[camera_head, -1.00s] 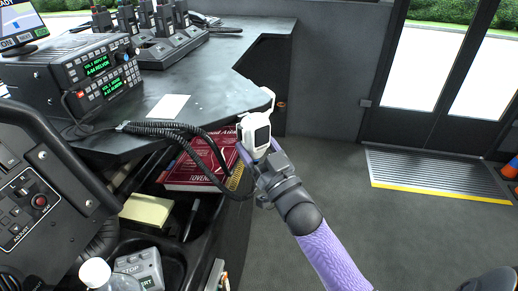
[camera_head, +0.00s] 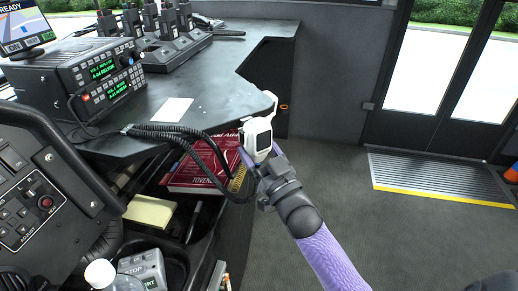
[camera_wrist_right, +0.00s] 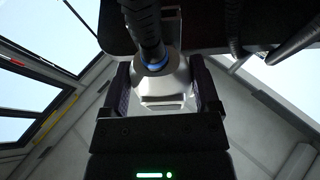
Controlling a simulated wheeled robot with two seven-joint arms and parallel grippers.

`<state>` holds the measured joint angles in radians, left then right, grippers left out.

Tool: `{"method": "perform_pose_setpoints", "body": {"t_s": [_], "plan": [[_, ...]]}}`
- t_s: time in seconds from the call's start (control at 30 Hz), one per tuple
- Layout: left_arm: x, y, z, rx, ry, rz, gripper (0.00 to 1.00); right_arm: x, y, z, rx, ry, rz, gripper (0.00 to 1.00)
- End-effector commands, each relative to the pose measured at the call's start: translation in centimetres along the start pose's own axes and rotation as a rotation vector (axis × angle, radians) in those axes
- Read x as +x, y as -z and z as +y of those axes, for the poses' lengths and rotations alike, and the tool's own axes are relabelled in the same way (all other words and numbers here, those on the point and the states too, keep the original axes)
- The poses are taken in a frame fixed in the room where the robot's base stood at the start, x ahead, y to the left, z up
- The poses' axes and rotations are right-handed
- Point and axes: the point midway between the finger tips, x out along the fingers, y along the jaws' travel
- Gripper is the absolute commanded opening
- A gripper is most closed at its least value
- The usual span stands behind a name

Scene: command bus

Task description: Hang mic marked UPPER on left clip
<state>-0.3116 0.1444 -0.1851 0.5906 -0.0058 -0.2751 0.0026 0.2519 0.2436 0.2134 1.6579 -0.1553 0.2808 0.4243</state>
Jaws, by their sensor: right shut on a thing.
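My right gripper (camera_head: 256,158) is shut on a pale hand mic (camera_head: 257,137), held in front of the desk's right corner. In the right wrist view the mic (camera_wrist_right: 165,82) sits between the two dark fingers, with a blue ring and a black coiled cord at its far end. No UPPER marking can be read on it. A small pale hooked piece (camera_head: 270,102) shows just above the mic; I cannot tell whether it is part of the mic or a clip. No left clip can be made out with certainty. My left gripper is not in view.
Two stacked radios (camera_head: 103,69) with green displays stand on the dark desk (camera_head: 215,85). Black coiled cords (camera_head: 175,133) run over its front edge. A red book (camera_head: 200,172) and a yellow pad (camera_head: 151,211) lie below. Handheld radios in chargers stand behind.

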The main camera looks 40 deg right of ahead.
Motion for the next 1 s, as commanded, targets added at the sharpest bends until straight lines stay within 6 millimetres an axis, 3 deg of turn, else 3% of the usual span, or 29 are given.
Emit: {"method": "perform_pose_setpoints", "body": {"t_s": [1.0], "plan": [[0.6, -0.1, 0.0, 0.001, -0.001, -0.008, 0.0, -0.5, -1.3, 0.0, 0.001, 0.0, 0.0, 0.32]]}}
